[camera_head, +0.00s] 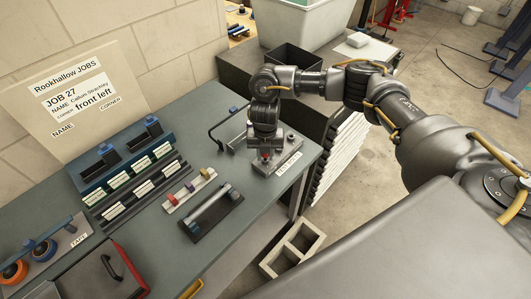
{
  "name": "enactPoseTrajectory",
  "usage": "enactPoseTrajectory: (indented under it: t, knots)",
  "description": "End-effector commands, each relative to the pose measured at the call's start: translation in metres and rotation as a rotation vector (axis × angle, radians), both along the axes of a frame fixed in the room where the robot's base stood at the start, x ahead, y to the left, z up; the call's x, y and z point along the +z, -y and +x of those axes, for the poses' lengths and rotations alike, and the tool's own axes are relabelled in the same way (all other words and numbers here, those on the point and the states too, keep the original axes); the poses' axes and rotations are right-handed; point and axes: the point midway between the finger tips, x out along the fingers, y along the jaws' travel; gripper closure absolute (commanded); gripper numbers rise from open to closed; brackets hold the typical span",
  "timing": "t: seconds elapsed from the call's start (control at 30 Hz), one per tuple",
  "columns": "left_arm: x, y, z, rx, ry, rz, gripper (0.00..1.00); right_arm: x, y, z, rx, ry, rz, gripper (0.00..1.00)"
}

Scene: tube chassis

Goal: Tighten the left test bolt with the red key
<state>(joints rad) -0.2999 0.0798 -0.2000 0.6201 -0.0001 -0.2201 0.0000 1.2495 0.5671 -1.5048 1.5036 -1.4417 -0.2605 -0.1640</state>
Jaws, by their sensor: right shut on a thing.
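The grey test block (290,156), with a white label on its front edge, stands at the right end of the bench. My right gripper (265,153) points down over the left part of this block. A small bit of red (266,158) shows at its fingertips, which looks like the red key; the gripper is shut on it. The gripper hides most of the key and the left bolt, so I cannot tell whether the key sits in the bolt. What looks like the other bolt (290,137) shows right of the gripper. My left gripper is out of view.
A small tray with coloured pieces (173,207) and a black tray (187,231) lie left of the block. A dark bent handle (214,138) stands behind. Labelled racks (90,186), tape rolls (14,271) and a job board (70,62) are farther left. The bench front middle is clear.

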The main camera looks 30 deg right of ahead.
Motion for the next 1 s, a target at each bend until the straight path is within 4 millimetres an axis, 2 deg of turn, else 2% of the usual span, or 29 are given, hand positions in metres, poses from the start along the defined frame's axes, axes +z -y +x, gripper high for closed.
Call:
enactPoseTrajectory:
  t: [0.4,0.83,1.0]
  knots:
    - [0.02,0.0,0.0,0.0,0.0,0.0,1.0,0.003,0.0,0.0,-0.168,-0.001,0.001,1.0]
    - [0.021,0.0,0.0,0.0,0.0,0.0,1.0,0.0,0.0,0.0,-0.2,0.0,0.001,1.0]
    - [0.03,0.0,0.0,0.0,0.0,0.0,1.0,0.003,0.0,-0.001,-0.25,-0.002,-0.001,1.0]
